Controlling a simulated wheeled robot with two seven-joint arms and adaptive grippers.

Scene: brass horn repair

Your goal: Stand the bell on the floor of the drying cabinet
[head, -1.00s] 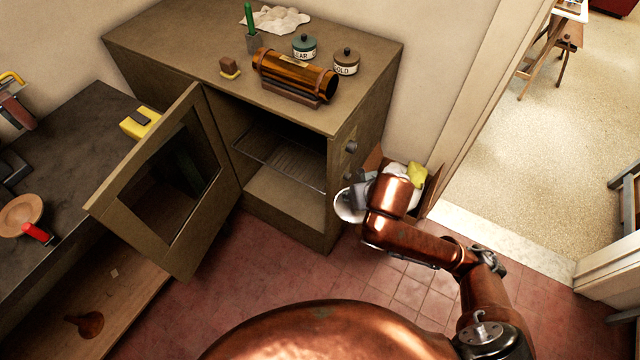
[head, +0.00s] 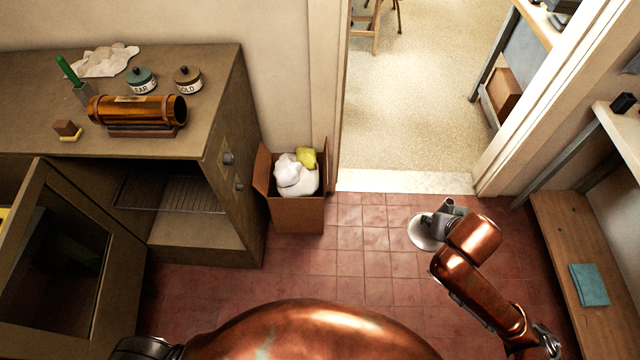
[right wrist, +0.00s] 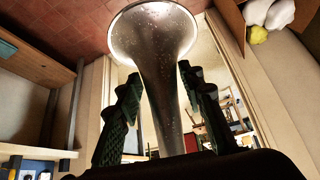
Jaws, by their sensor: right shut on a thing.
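The silvery bell (head: 424,232) is in my right gripper (head: 446,210), held over the tiled floor with its wide mouth toward the floor in the head view. In the right wrist view the bell (right wrist: 158,60) stands between the two dark fingers of my right gripper (right wrist: 160,112), its flared rim away from the palm. The drying cabinet (head: 222,205) is at the left of the head view, well apart from the bell. Its door (head: 28,250) is open. Its bare floor (head: 185,232) shows below a wire rack (head: 170,193). My left gripper is not in view.
A cardboard box (head: 297,214) with white and yellow stuff stands right of the cabinet. A brown roll (head: 135,110) and two jars (head: 188,78) are on the cabinet top. A doorway is behind. A low wooden shelf (head: 570,260) is at right; the tiles between are clear.

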